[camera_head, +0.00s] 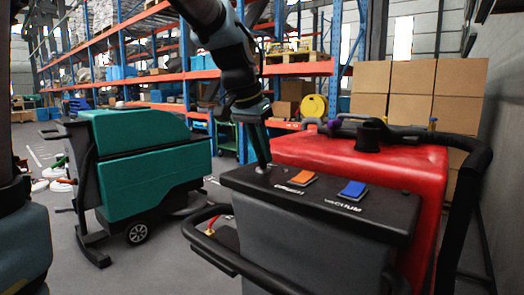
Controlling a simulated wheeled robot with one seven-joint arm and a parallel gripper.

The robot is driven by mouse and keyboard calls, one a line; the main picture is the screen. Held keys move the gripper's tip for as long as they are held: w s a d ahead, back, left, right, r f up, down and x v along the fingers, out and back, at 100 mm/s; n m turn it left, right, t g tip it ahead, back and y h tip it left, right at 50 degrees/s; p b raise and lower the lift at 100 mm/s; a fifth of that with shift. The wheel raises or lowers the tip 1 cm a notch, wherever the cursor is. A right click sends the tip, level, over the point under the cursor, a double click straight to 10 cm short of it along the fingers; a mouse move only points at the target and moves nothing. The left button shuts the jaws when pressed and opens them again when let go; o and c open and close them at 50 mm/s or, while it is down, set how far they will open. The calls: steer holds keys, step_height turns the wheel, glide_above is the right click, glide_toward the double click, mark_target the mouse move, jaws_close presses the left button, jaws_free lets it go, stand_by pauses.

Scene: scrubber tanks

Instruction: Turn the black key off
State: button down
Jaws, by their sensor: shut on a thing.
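A red and grey scrubber (362,162) stands at the right with a black control panel (330,205) on its top. The panel has an orange switch (297,179) and a blue switch (353,190) with white lettering near them. My gripper (263,164) reaches down from above to the left end of the panel, left of the orange switch. Its fingers are shut on the black key, which is mostly hidden by them. The angle of the key cannot be told from this view.
A black bar handle (478,170) curves around the right of the red scrubber, and another (222,258) runs along its front left. A teal scrubber (150,160) stands at the left. Shelves and stacked cardboard boxes (410,90) are behind. Floor shows between the scrubbers.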

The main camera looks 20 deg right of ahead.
steer(key=c, duration=0.9)
jaws_free()
steer(key=shift+o, duration=0.2)
steer(key=v, duration=1)
steer(key=shift+r+b, duration=0.4)
steer(key=shift+a, duration=0.1)
